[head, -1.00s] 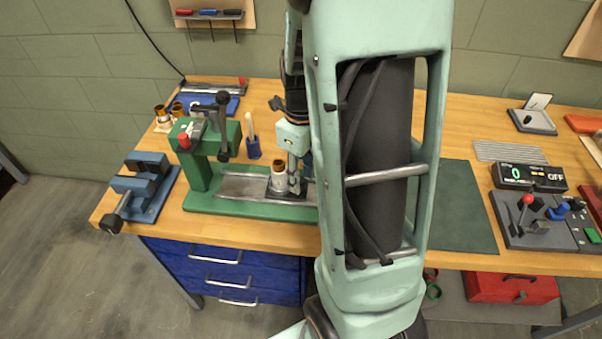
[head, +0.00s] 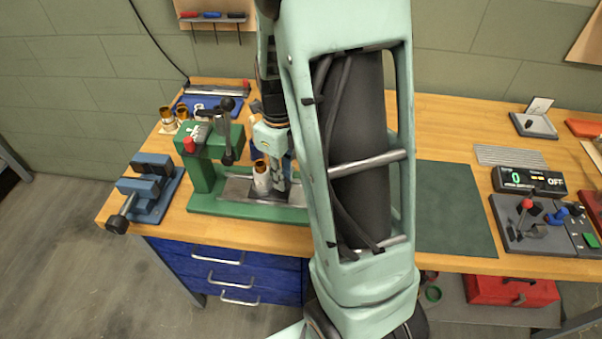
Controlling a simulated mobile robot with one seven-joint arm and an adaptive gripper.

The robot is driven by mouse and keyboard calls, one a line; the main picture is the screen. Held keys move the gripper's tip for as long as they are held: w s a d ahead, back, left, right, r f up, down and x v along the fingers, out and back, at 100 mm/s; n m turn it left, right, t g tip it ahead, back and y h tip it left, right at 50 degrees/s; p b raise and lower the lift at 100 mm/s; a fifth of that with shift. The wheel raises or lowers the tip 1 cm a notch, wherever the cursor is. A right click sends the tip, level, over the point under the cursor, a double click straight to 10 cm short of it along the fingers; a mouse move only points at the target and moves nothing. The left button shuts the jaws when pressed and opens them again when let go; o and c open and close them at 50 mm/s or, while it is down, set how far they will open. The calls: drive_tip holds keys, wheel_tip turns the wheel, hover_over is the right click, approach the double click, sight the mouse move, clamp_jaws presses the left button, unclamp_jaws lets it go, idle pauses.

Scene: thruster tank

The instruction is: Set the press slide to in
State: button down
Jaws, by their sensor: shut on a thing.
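The green press (head: 205,165) stands on the left part of the bench, with a dark lever on top. Its press slide (head: 263,194) is a dark carriage on a pale metal track (head: 236,188), right of the press head. A white cup with a copper-coloured rim (head: 261,180) stands upright on the slide. My gripper (head: 279,184) points down at the right side of the slide, shut on it. The exact grip point is small and partly hidden by the fingers. My forearm covers the right end of the press base.
A blue vise (head: 150,188) is left of the press. Copper-rimmed cups (head: 175,118) and a blue tray (head: 208,104) are behind it. Right of my arm lie a green mat (head: 455,210), a counter display (head: 528,180) and a control box (head: 530,225). The mat is bare.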

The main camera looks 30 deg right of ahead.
drive_tip(key=w+a, duration=0.2)
drive_tip(key=shift+a+p, duration=0.3)
drive_tip(key=shift+a, duration=0.1)
drive_tip(key=c, duration=1.8)
unclamp_jaws()
drive_tip(key=shift+c, duration=0.2)
drive_tip(key=shift+r, duration=0.1)
wheel_tip(320, 180, up, 12)
drive_tip(key=shift+c, duration=0.3)
